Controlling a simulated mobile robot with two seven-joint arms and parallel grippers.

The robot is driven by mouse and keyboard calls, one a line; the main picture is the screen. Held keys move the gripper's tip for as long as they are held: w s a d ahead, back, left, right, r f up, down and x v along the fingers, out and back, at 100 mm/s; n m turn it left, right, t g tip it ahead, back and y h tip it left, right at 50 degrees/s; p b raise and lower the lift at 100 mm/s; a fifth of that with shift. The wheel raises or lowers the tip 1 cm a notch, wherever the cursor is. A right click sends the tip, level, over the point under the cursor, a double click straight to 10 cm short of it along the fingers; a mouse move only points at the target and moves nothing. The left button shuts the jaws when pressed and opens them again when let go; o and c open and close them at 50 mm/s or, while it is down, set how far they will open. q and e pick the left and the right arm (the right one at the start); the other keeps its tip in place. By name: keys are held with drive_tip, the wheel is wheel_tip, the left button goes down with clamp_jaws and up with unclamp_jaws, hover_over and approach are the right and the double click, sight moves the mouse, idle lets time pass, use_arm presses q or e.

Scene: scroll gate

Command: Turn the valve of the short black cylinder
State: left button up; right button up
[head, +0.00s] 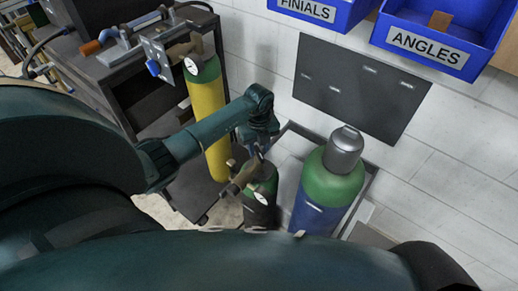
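The short black cylinder (262,212) stands on the floor between the taller yellow and blue cylinders. It has a green shoulder, a round white gauge and a brass valve (238,183) at its top. My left arm reaches in from the left, and its gripper (257,158) points down right over the top of this cylinder, at or very near the valve. The fingers are small and dark against the fittings, so I cannot tell whether they touch the valve or are open or shut. My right gripper is not in view.
A yellow cylinder (208,115) with a green top and gauge stands behind left, beside a dark cart (125,75). A blue cylinder (318,216) with a green shoulder and grey cap stands close at right. Blue bins (428,42) hang on the white wall above a dark panel (358,85).

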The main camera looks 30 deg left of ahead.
use_arm(q)
drive_tip(key=shift+f, duration=0.6)
clamp_jaws()
